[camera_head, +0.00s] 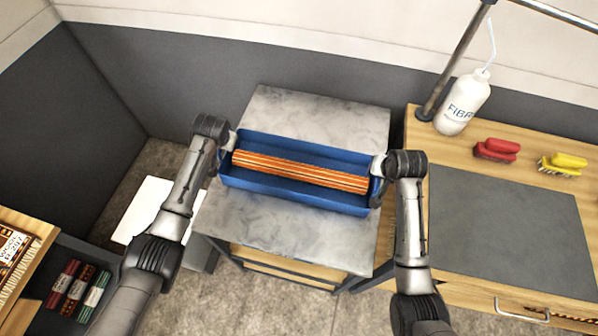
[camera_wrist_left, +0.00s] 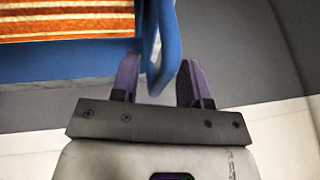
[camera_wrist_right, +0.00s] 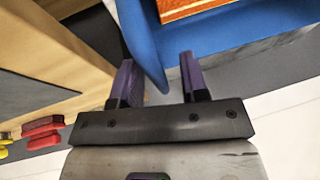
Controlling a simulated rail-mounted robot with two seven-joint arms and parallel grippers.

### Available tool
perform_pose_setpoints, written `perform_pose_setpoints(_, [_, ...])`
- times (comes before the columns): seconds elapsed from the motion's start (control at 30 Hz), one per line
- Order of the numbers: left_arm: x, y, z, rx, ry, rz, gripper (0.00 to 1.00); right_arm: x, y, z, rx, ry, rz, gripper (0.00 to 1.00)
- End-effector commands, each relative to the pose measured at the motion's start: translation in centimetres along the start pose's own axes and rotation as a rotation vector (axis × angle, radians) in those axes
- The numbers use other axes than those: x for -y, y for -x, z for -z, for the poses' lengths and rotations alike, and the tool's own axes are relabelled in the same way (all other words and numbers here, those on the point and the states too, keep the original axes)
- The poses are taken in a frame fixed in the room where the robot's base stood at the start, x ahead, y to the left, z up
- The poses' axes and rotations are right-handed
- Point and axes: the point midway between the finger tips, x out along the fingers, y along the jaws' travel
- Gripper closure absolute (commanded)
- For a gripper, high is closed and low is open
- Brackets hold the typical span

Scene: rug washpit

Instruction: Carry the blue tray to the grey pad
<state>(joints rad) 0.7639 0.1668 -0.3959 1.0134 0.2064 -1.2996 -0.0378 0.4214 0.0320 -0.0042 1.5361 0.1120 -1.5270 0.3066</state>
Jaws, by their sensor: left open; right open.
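The blue tray (camera_head: 290,193) holds an orange striped bundle (camera_head: 300,172) and sits on a grey stone-topped table (camera_head: 320,115). My left gripper (camera_head: 229,142) is at the tray's left end. In the left wrist view its open fingers (camera_wrist_left: 160,82) stand either side of the tray's blue end part (camera_wrist_left: 166,45). My right gripper (camera_head: 379,170) is at the right end. In the right wrist view its open fingers (camera_wrist_right: 156,80) straddle the tray's blue end edge (camera_wrist_right: 145,50). Contact cannot be told. The grey pad (camera_head: 510,230) lies bare on the wooden bench at right.
The wooden bench (camera_head: 445,160) carries a white bottle (camera_head: 463,103), a red brush (camera_head: 496,150) and a yellow brush (camera_head: 562,164) behind the pad. A metal post (camera_head: 455,65) rises at its back left. A narrow gap separates table and bench. Rolled textiles (camera_head: 80,288) sit at lower left.

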Motion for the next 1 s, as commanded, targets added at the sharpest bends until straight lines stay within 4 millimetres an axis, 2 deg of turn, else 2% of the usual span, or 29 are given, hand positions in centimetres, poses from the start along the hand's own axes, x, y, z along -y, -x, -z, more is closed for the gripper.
perform_pose_setpoints(0.07, [-0.01, 0.02, 0.01, 0.000, 0.000, 0.000, 0.58, 0.01, 0.02, 0.01, 0.000, 0.000, 0.000, 0.59])
perform_pose_setpoints(0.5, [-0.01, 0.02, 0.00, 0.000, 0.000, 0.000, 1.00, 0.01, 0.03, 0.00, 0.000, 0.000, 0.000, 1.00])
perform_pose_setpoints(1.0, [0.02, 0.16, 0.14, -0.003, 0.000, 0.000, 1.00, 0.06, 0.16, 0.12, -0.003, 0.000, 0.001, 1.00])
